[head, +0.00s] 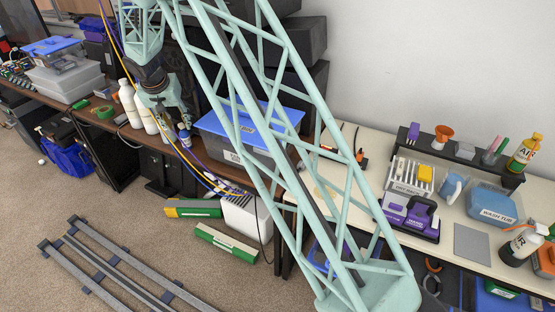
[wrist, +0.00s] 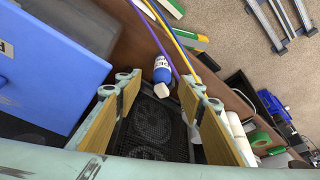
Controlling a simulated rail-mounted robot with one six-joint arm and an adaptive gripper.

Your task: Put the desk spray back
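A small blue bottle with a white end (wrist: 162,72) shows in the wrist view, just beyond and between my fingertips. It also shows in the head view (head: 185,134), on the brown desk below my gripper. I cannot read its label, so I cannot tell whether it is the desk spray. My gripper (wrist: 158,84) is open, with its two tan-padded fingers wide apart and nothing between the pads. In the head view my gripper (head: 176,122) is low over the desk, partly hidden by its own links.
White bottles (head: 130,104) stand left of my gripper. A blue-lidded bin (head: 238,120) is close on its right. Yellow and purple cables (wrist: 172,40) run past the bottle. The right bench holds an AIR bottle (head: 525,153), a wash tub (head: 491,203) and a grey mat (head: 471,243).

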